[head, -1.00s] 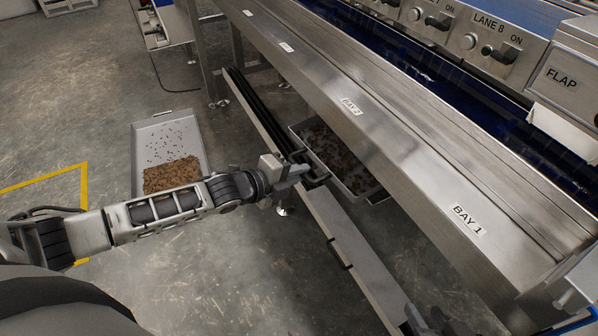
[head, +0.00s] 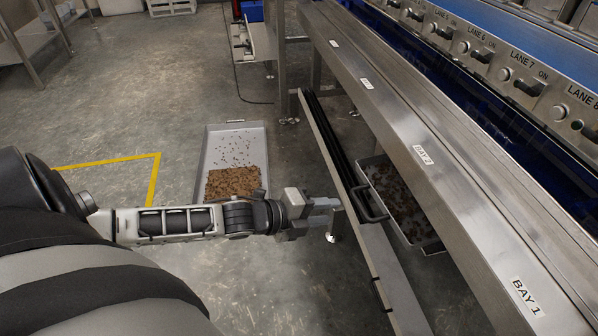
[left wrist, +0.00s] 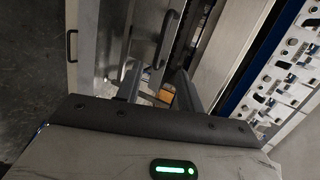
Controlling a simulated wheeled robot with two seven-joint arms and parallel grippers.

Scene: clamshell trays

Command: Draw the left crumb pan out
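A grey crumb pan (head: 405,229) with dark crumbs sits under the steel machine in the head view, behind a long low rail panel (head: 350,233). My right gripper is out of view.
Another grey pan (head: 212,150) with brown crumbs lies on the open floor at left. A second handle (head: 381,295) is lower on the panel. Machine legs (head: 282,60) stand behind. The steel ledge (head: 450,190) overhangs the pan. Floor between the panel and the floor pan is clear.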

